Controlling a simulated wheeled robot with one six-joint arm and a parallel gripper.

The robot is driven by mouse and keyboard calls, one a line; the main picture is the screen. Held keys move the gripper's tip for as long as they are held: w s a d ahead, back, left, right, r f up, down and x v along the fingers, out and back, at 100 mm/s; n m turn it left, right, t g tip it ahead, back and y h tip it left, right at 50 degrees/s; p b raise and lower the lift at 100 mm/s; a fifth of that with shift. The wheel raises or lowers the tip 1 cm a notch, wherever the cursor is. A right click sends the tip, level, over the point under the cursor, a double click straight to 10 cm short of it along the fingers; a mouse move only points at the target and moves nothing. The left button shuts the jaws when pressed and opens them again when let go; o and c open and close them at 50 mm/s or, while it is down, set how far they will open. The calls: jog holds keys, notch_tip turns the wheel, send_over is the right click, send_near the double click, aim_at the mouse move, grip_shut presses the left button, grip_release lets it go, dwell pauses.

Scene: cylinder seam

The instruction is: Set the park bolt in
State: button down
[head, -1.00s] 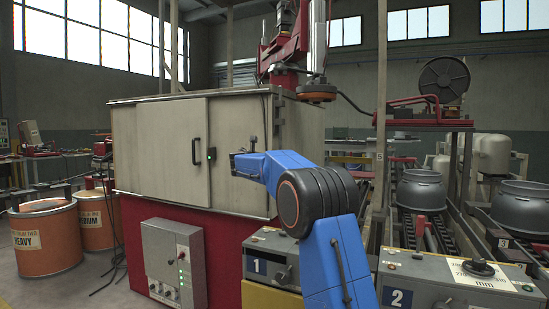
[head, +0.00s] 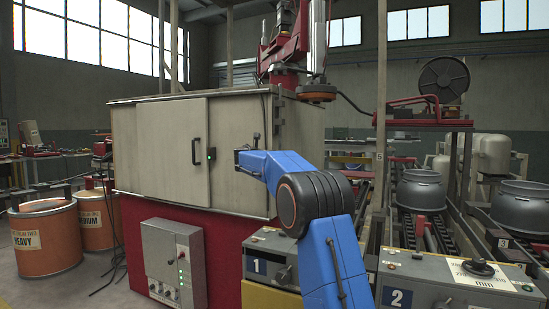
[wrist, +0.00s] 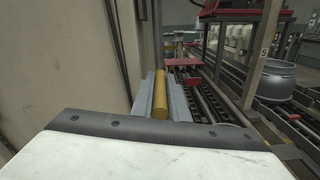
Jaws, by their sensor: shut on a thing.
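In the wrist view my gripper (wrist: 161,92) has its two grey fingers closed on a yellow rod (wrist: 160,100), which I take to be the park bolt. The rod lies lengthwise between the fingers, and its far end cannot be made out clearly. A pale cabinet wall (wrist: 85,65) stands close on the left of the fingers. In the head view my blue arm reaches in front of the pale cabinet (head: 150,150), by its right part. The fingers and the rod cannot be told apart there. No seat for the bolt is clearly seen.
Conveyor rollers (wrist: 191,88) run away beyond the fingers. A post marked 5 (head: 380,120) and grey pots (head: 421,190) stand at the right. Control boxes 1 (head: 258,264) and 2 (head: 398,296) are low in front. A red press arm (head: 290,50) hangs above.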

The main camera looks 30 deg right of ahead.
aim_at(280, 138)
notch_tip(280, 138, up, 7)
jog(key=shift+f, duration=0.2)
jog(key=c, duration=2)
grip_release()
jog(key=shift+s+a+f, duration=0.1)
jog(key=shift+s+a, duration=0.2)
jog(key=shift+a, duration=0.2)
jog(key=v, duration=1.6)
jog(key=shift+s, duration=0.15)
jog(key=shift+a, duration=0.1)
